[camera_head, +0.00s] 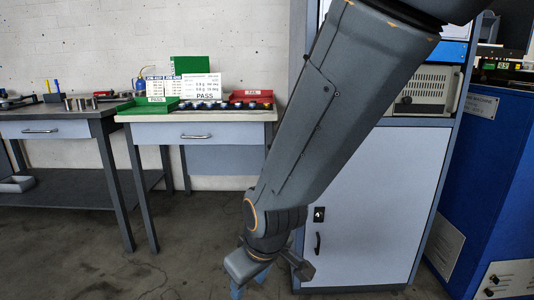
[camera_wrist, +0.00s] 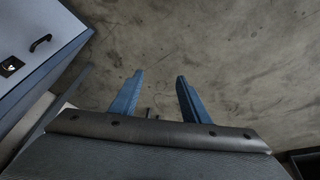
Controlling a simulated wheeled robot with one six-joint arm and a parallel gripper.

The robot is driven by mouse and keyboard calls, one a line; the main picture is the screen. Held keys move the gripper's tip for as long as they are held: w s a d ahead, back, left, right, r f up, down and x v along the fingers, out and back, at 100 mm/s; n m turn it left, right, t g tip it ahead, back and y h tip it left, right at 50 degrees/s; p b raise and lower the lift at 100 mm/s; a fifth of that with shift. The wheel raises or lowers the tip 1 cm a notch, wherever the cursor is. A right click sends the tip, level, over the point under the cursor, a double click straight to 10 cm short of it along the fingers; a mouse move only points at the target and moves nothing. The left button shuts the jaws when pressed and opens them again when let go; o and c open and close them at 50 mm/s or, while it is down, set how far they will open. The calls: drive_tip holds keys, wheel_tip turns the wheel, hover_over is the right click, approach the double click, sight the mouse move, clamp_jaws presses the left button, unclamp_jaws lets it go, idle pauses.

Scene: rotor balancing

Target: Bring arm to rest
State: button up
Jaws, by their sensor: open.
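My arm hangs down across the middle of the head view, in front of the grey cabinet. My gripper (camera_head: 250,282) is at its lower end, low over the floor and left of the cabinet's foot. In the wrist view my gripper (camera_wrist: 158,88) shows two blue fingers spread apart, with only bare concrete floor between and beyond them. It holds nothing. The head view shows the fingers only partly, at the bottom edge.
The cabinet (camera_head: 365,200) stands close behind my arm; its door also shows in the wrist view (camera_wrist: 40,40). A table (camera_head: 215,117) with a green tray (camera_head: 148,105) and red tray (camera_head: 251,96) stands behind left. A blue machine (camera_head: 490,180) is right. Floor at left front is clear.

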drive_tip(key=s+d+r+m+g+h, duration=0.1)
drive_tip(key=s+r+g, duration=0.1)
drive_tip(key=s, duration=0.5)
drive_tip(key=s+d+r+m+g, duration=0.1)
drive_tip(key=s+r, duration=0.1)
drive_tip(key=s, duration=0.4)
drive_tip(key=d+r+m+p, duration=0.3)
drive_tip(key=d+r+p, duration=0.7)
drive_tip(key=r+p, duration=0.3)
drive_tip(key=d+r+m+h+p, duration=0.1)
drive_tip(key=d+r+m+p, duration=0.2)
drive_tip(key=d+r+p, duration=0.8)
drive_tip(key=shift+s+r+m+p, duration=0.4)
drive_tip(key=shift+r+p, duration=1.05)
drive_tip(key=shift+p, duration=1.65)
